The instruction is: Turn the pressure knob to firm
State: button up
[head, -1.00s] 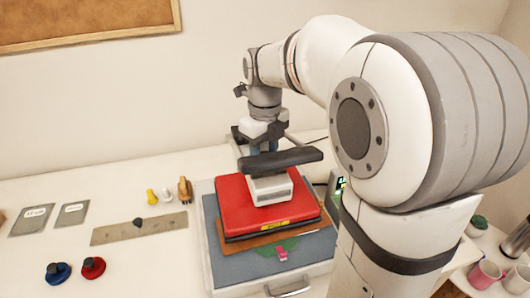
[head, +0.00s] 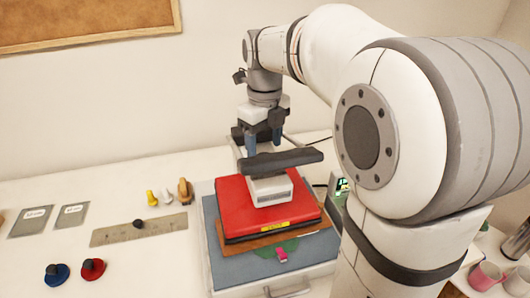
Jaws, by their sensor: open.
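The heat press has a red upper plate (head: 235,205), a black handle bar (head: 270,162) and a small light-coloured housing with a label (head: 268,190) on top. My gripper (head: 264,145) points down behind the handle bar, its two dark fingers apart with nothing seen between them. The fingertips are close to the bar in the picture; I cannot tell the gap in depth. I cannot make out a pressure knob; the part of the press behind the bar is mostly hidden by the bar and my gripper.
A blue knob-topped piece (head: 56,274) and a red one (head: 92,268) stand front left. A metal ruler (head: 165,228) and small yellow, white and tan pieces lie left of the press. A lit display (head: 342,190) is at its right.

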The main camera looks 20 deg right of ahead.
jog(key=shift+r, duration=2.2)
